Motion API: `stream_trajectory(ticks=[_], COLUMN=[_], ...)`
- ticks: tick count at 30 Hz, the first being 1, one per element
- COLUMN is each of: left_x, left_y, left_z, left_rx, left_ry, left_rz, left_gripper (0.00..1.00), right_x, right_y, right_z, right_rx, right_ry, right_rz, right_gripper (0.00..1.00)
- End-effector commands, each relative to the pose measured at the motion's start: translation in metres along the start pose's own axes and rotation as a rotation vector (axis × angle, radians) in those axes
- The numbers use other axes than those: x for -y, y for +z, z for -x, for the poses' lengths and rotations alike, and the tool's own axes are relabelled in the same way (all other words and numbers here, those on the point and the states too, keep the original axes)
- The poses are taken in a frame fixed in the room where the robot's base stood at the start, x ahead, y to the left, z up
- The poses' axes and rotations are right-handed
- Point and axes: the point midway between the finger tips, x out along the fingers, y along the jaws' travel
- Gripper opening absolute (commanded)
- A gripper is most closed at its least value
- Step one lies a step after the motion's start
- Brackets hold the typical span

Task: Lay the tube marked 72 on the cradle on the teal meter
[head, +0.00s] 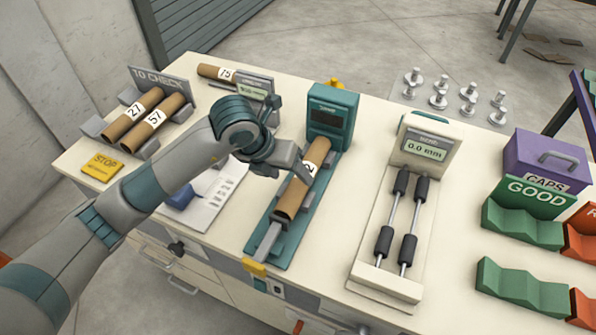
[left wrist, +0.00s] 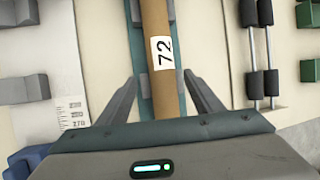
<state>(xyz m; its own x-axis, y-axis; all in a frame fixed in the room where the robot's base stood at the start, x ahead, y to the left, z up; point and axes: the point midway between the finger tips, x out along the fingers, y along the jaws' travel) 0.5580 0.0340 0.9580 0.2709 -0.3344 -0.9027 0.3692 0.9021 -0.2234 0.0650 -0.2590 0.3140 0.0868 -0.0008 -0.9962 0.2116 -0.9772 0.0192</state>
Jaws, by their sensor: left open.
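The brown tube marked 72 (head: 294,196) lies lengthwise on the cradle of the teal meter (head: 332,120). In the head view its label is partly hidden by my gripper; in the left wrist view the label on the tube (left wrist: 162,85) reads 72. My left gripper (head: 290,165) is above the tube. In the left wrist view its two fingers (left wrist: 163,95) are spread on either side of the tube, with gaps between them and it. The teal meter's display is dark. My right gripper is not in view.
Tubes marked 27 (head: 135,112) and 57 (head: 157,118) lie in the TO CHECK rack, and a tube marked 75 (head: 218,72) lies behind. A cream meter with rollers (head: 400,225) stands right of the teal one. Green GOOD trays (head: 520,225) and a purple CAPS box (head: 545,160) are farther right.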

Motion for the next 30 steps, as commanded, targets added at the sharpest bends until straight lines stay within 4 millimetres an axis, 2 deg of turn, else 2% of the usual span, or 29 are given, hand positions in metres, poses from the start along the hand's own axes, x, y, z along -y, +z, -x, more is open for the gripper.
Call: stream_trajectory(ticks=[1, 3, 15, 21, 30], left_x=[0.002, 0.003, 0.007, 0.007, 0.007], left_y=[0.004, 0.004, 0.005, 0.004, 0.004], left_z=[0.018, 0.033, 0.108, 0.125, 0.128], left_rx=[0.004, 0.007, 0.017, 0.017, 0.017], left_ry=[0.0, -0.002, -0.007, -0.008, -0.009], left_rz=[-0.002, -0.004, -0.007, -0.009, -0.009], left_gripper=[0.6, 0.6, 0.6, 0.6, 0.6], right_x=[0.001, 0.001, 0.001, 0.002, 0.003], right_y=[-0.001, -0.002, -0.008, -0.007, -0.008], right_z=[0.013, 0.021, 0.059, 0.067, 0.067], right_rx=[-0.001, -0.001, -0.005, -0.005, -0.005], right_ry=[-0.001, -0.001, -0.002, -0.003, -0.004], right_rz=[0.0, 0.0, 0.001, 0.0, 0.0], right_gripper=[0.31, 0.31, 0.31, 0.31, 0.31])
